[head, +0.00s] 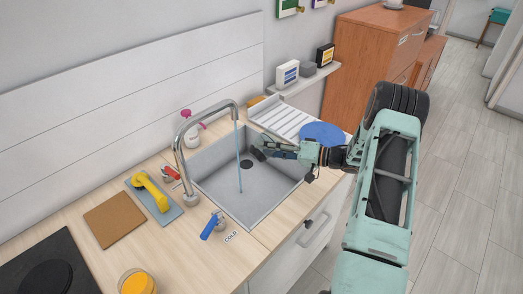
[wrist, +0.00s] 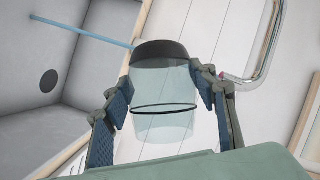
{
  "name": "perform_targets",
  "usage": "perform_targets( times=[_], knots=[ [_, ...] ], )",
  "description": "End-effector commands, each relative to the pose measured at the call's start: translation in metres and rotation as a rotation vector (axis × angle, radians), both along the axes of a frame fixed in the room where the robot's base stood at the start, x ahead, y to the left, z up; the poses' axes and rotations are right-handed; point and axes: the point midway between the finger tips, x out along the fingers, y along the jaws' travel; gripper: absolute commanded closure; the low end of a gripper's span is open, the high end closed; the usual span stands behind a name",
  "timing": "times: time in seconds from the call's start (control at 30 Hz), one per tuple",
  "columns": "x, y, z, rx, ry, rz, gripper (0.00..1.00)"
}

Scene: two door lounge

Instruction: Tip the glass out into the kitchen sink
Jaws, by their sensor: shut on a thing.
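My gripper (head: 284,152) is over the right part of the grey kitchen sink (head: 268,193). It is shut on a clear glass with a dark end (wrist: 163,98), seen between my fingers (wrist: 167,95) in the wrist view. The glass lies about level on its side, its dark end (head: 257,154) pointing left over the basin. A thin dark ring goes round its clear part. I cannot tell whether anything is inside. A blue stream of water (head: 239,160) falls from the curved tap (head: 180,150) into the sink, left of the glass.
A blue cold handle (head: 210,227) and a red handle (head: 171,172) flank the tap. A pink-topped bottle (head: 190,128) stands behind the sink. A blue plate (head: 323,134) lies by the white drainer (head: 285,120) at the right.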

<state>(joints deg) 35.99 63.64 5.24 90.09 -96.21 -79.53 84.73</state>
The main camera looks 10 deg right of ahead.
Motion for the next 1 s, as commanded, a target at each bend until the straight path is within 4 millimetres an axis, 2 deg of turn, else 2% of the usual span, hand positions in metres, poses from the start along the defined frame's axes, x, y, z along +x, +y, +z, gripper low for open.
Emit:
perform_targets(
  times=[0.17,0.6,1.0],
  knots=[
    [-0.004,0.008,-0.003,-0.119,-0.068,0.002,0.76],
    [-0.015,0.028,-0.029,-0.519,-0.298,0.002,0.76],
    [-0.022,0.039,-0.039,-0.741,-0.426,0.002,0.76]
  ],
)
